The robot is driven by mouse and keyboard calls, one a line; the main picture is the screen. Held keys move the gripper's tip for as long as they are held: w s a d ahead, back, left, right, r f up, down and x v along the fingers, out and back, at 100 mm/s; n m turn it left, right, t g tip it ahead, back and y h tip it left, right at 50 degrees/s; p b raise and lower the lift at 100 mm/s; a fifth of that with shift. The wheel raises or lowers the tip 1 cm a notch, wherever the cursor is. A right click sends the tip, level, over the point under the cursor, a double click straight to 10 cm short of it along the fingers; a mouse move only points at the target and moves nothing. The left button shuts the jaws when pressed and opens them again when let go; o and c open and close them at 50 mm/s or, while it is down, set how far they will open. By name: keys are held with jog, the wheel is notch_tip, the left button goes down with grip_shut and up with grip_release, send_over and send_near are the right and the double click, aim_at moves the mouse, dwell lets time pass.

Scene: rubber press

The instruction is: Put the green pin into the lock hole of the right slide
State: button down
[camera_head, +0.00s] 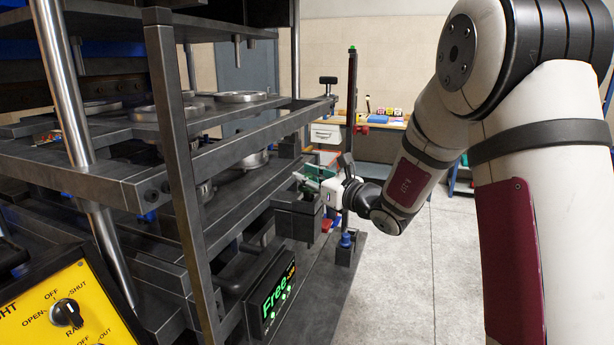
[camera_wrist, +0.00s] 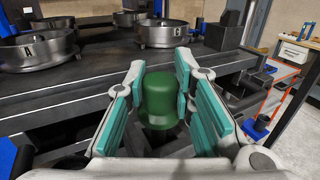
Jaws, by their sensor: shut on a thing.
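The green pin (camera_wrist: 158,103) is a dark green piece with a rounded top and a wider lower part. In the wrist view my gripper (camera_wrist: 160,78) is shut on it, with one teal-padded finger on each side. In the head view my gripper (camera_head: 318,180) is beside the near right end of the press, above a dark block (camera_head: 298,218); the pin cannot be made out clearly there. Dark press slides (camera_wrist: 75,95) carrying round metal moulds lie beyond the pin. The lock hole is not visible, and I cannot tell whether the pin's lower end touches anything.
Round moulds (camera_wrist: 38,48) stand on the press. A dark upright post (camera_head: 350,105) rises behind my gripper. A display (camera_head: 275,290) reads "Free". A yellow panel (camera_head: 62,300) with knobs is at lower left. A workbench (camera_head: 370,140) stands behind; floor at right is clear.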

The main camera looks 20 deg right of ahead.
jog(key=shift+f+b, duration=0.3)
jog(key=shift+f, duration=0.5)
dwell(0.4)
jog(key=c, duration=1.3)
grip_release()
jog(key=v, duration=1.2)
